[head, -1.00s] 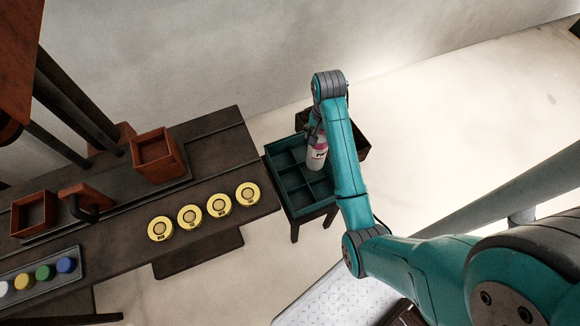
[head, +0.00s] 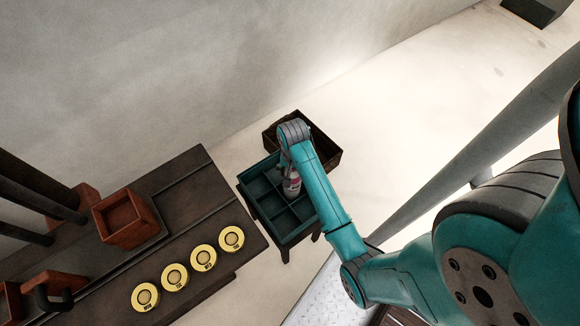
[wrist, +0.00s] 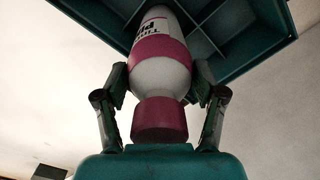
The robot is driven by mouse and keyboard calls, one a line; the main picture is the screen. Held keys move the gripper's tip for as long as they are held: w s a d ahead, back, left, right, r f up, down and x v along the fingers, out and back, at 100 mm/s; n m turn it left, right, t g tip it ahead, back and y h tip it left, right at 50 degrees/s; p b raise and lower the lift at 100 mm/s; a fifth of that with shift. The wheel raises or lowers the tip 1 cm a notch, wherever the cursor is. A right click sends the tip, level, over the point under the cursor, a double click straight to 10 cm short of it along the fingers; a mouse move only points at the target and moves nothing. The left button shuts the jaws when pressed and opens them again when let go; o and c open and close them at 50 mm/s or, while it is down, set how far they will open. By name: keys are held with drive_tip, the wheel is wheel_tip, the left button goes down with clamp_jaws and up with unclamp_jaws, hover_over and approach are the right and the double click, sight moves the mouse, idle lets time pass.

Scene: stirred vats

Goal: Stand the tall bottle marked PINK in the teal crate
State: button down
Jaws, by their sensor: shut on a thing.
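The tall bottle (wrist: 160,78) is white with pink bands and a pink cap, and part of its dark lettering shows in the wrist view. My gripper (wrist: 160,82) is shut on it, one finger on each side below the cap. In the head view the bottle (head: 291,187) hangs upright or nearly so over the teal crate (head: 250,179), with my arm covering part of it. The crate has several compartments, and its dividers also show beyond the bottle in the wrist view (wrist: 245,40). I cannot tell whether the bottle's base touches the crate floor.
A brown wooden crate (head: 328,150) stands just behind the teal crate. To the left is a dark bench (head: 190,180) with several yellow round tins (head: 203,258) and a rust-red open box (head: 122,218). Pale floor lies open to the right.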

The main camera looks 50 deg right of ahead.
drive_tip(key=shift+f, duration=0.1)
drive_tip(key=shift+c, duration=0.5)
unclamp_jaws()
